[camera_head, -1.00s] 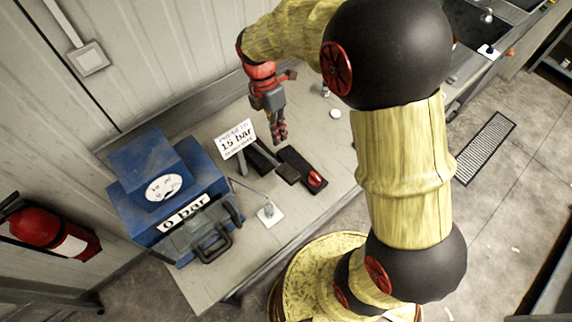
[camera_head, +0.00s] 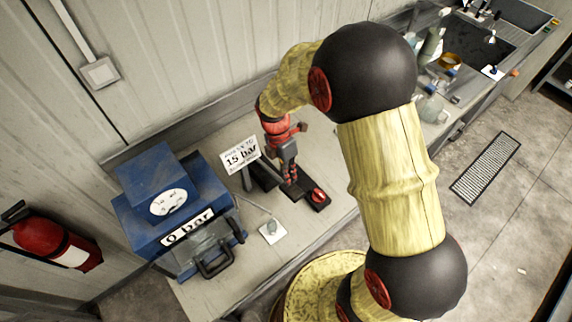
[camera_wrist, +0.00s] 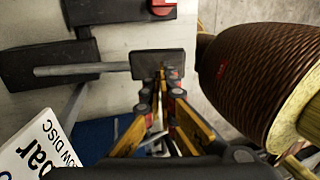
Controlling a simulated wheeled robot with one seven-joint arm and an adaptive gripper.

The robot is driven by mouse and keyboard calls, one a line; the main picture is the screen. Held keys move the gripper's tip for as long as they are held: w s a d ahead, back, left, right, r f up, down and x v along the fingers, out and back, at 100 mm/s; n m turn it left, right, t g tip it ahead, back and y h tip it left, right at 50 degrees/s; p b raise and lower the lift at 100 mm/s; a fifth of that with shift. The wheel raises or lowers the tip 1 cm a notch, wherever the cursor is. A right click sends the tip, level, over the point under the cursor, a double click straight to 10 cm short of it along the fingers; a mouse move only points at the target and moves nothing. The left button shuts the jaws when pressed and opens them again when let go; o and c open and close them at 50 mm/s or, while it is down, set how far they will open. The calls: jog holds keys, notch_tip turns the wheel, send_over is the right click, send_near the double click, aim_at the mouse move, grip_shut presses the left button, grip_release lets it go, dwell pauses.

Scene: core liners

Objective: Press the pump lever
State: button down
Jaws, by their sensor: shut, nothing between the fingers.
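The pump lever is a thin grey rod ending in a flat black pad (camera_wrist: 178,64). In the wrist view the rod runs left to a black block (camera_wrist: 62,66). My gripper (camera_wrist: 160,82) is shut and empty, with its fingertips at the near edge of the pad. I cannot tell whether they touch it. In the head view my gripper (camera_head: 292,180) points down over the pump and hides most of the lever. A black base piece with a red part (camera_head: 318,195) shows just right of the gripper.
A blue machine (camera_head: 162,228) with a gauge and a "0 bar" label stands left on the bench. A white "15 bar" sign (camera_head: 240,154) stands close behind and left of my gripper. A small white plate (camera_head: 271,232) lies in front. Glassware (camera_head: 430,105) stands at the right.

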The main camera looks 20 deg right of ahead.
aim_at(293, 191)
jog(key=shift+x, duration=1.55)
jog(key=b+x, duration=0.2)
jog(key=x, duration=0.5)
jog(key=shift+s, duration=0.55)
jog(key=shift+r+p, duration=0.45)
jog(key=shift+r, duration=0.15)
jog(key=s+d+p+v, duration=0.1)
jog(key=s+v, duration=0.1)
jog(key=v, duration=1.1)
jog(key=shift+r+p, duration=0.4)
jog(key=shift+r, duration=0.15)
jog(key=shift+w, duration=0.1)
